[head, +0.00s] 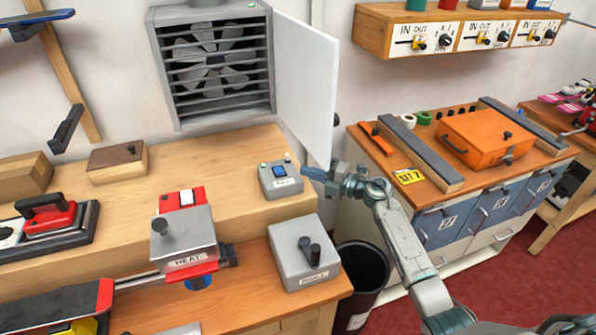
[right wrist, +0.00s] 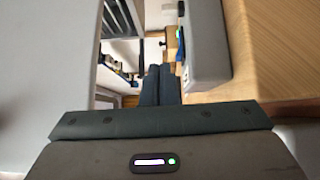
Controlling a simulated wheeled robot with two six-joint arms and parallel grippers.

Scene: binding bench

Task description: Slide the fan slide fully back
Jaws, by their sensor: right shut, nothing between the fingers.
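In the right wrist view the closed fingers (right wrist: 160,84) point ahead, left of a grey box (right wrist: 207,52) with a green light and a blue part. My left gripper is out of view.
A louvred fan housing (head: 217,60) hangs on the wall, its white door (head: 306,85) standing open above the gripper. A dark bin (head: 361,277) is below.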

